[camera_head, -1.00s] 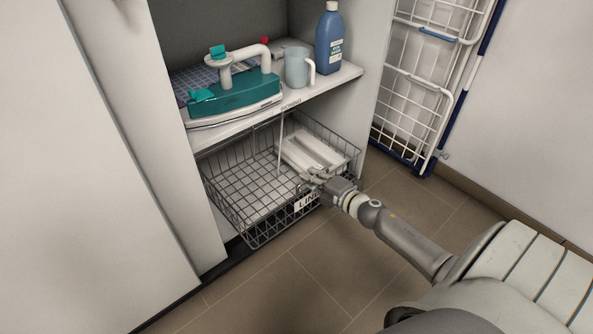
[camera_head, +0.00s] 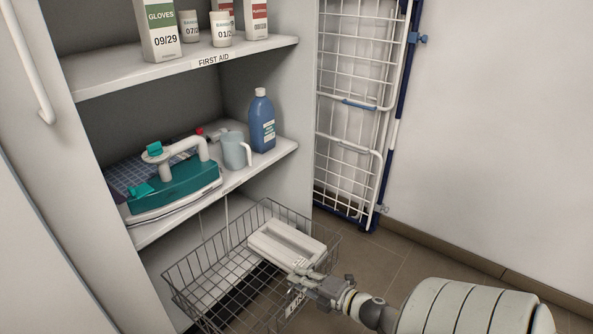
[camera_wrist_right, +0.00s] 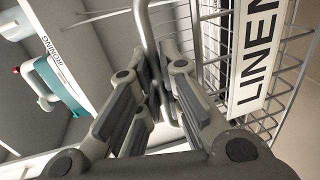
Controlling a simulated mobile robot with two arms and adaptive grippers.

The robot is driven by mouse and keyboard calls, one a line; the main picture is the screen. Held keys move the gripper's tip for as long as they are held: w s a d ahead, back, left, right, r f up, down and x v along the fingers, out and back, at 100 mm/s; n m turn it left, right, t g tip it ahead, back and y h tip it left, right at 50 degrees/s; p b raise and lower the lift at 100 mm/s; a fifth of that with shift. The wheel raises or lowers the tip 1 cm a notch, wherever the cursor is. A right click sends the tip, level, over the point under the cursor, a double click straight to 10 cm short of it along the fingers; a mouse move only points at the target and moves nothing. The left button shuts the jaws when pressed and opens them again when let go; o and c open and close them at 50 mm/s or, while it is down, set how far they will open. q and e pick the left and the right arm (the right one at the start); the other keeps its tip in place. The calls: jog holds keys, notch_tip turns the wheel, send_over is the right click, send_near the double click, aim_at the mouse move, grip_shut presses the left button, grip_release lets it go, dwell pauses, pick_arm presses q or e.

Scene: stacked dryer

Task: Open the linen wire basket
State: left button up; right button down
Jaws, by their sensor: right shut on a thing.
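The linen wire basket (camera_head: 178,287) is a grey mesh drawer at the bottom of the cabinet, sticking out past the shelf above it. My right gripper (camera_head: 308,283) is at the basket's front and partly hides the label. In the right wrist view its fingers (camera_wrist_right: 158,85) are shut around a grey bar (camera_wrist_right: 146,28) at the basket front. My left gripper is out of view.
The shelf above holds a teal iron (camera_head: 178,187), a jug (camera_head: 236,151) and a blue bottle (camera_head: 262,122). First aid boxes (camera_head: 160,28) stand higher. A folded drying rack (camera_head: 350,130) leans right of the cabinet. Brown floor (camera_head: 400,262) shows beyond the basket.

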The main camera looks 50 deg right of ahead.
jog(key=c, duration=1.9)
grip_release()
jog(key=shift+o, duration=0.2)
jog(key=shift+s, duration=0.1)
jog(key=a+v, duration=0.1)
jog(key=v, duration=1)
jog(key=shift+s+d, duration=0.35)
jog(key=shift+d, duration=0.15)
jog(key=shift+r, duration=0.15)
